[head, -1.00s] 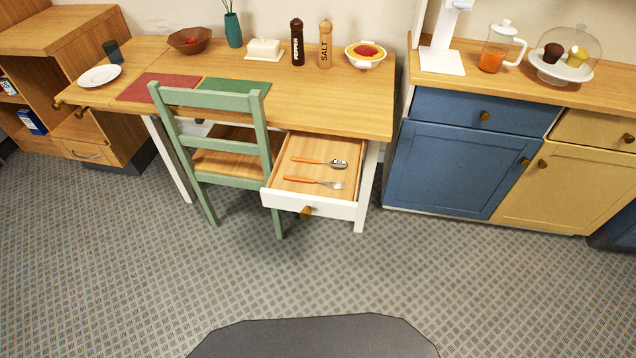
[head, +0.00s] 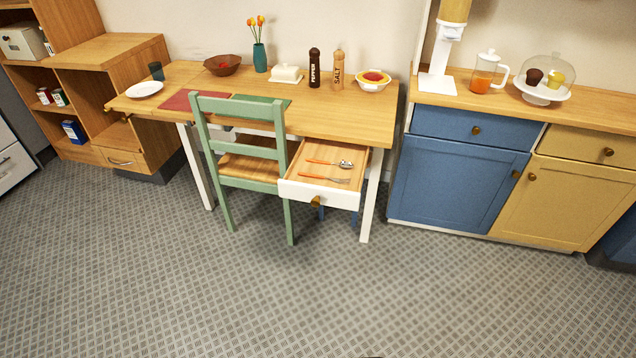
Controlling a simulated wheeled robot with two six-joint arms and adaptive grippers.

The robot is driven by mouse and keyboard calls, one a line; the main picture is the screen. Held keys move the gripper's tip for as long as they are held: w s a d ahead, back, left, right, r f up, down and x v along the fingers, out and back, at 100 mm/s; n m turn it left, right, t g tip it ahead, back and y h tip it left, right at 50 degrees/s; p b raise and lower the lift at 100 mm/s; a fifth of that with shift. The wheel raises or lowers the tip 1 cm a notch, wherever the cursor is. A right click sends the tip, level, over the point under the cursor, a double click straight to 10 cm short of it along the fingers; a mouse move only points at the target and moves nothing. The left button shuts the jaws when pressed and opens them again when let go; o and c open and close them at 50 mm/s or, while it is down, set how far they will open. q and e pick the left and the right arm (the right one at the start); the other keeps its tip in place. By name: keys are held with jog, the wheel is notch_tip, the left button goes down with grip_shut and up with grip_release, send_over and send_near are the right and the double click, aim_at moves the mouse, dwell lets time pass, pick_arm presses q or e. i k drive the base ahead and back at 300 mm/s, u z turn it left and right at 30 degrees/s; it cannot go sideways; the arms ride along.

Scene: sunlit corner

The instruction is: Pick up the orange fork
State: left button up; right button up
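The orange fork (head: 319,177) lies in the open drawer (head: 318,193) under the right part of the wooden table (head: 345,122). Its orange handle points left and its metal tines point right. A spoon with an orange handle (head: 325,162) lies just behind it in the same drawer, apart from it. Neither of my grippers shows in the head view.
A green chair (head: 238,160) stands close to the left of the drawer. Blue and yellow cabinets (head: 456,185) stand to the right. The patterned floor (head: 330,300) in front is clear. Salt and pepper mills, bowls and a plate stand on the table.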

aim_at(337, 180)
jog(key=u, duration=0.45)
jog(key=i, duration=0.9)
jog(key=u, duration=0.2)
